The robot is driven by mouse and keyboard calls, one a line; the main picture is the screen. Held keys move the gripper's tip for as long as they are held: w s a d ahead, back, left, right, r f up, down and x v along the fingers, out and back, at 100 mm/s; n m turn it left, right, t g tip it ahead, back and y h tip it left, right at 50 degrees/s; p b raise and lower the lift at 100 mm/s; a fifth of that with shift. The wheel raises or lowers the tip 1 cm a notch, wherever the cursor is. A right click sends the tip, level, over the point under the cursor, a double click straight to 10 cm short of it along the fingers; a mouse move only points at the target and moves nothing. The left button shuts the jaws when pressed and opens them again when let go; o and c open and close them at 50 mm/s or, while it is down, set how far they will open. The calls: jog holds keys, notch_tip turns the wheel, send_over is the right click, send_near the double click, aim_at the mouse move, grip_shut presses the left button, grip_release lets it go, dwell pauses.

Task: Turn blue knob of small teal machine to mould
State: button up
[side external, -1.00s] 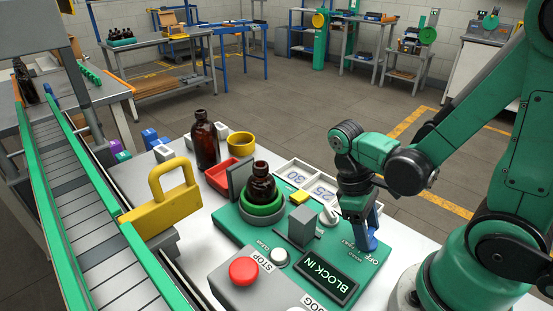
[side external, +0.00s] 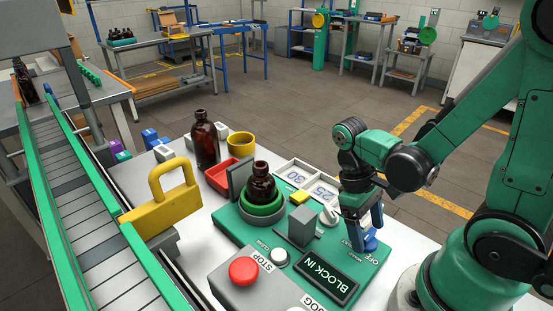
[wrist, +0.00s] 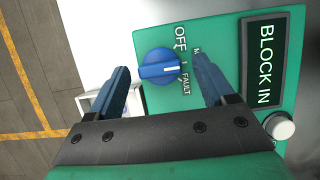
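The small teal machine (side external: 225,225) sits on the white table, with a dark BLOCK IN display (side external: 326,277). Its blue knob (wrist: 160,68) shows in the wrist view, with a white pointer line lying roughly across the picture, toward the right-hand labels. OFF is above right of it and FAULT below right; another label starting with M is partly hidden by my right finger. My gripper (wrist: 161,70) is open, its two blue fingers on either side of the knob with gaps visible. In the side view my gripper (side external: 362,228) is at the knob (side external: 369,242), which it partly hides.
An amber bottle (side external: 262,183) stands in the machine's green ring holder (side external: 263,204). Another bottle (side external: 205,141) stands behind. A red STOP button (side external: 243,271), a yellow padlock (side external: 160,205) and number trays (side external: 294,175) are nearby. A conveyor (side external: 85,220) runs along the left.

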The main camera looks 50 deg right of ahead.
dwell(0.3)
jog(key=shift+v, duration=2.8)
jog(key=shift+w+a+t, duration=0.15)
jog(key=shift+w+t, duration=0.3)
jog(key=shift+t, duration=0.15)
jog(key=w+a+r+t, duration=0.3)
jog(key=w+r+t, duration=0.2)
jog(key=t, duration=0.5)
jog(key=w, duration=0.2)
jog(key=shift+w, duration=0.25)
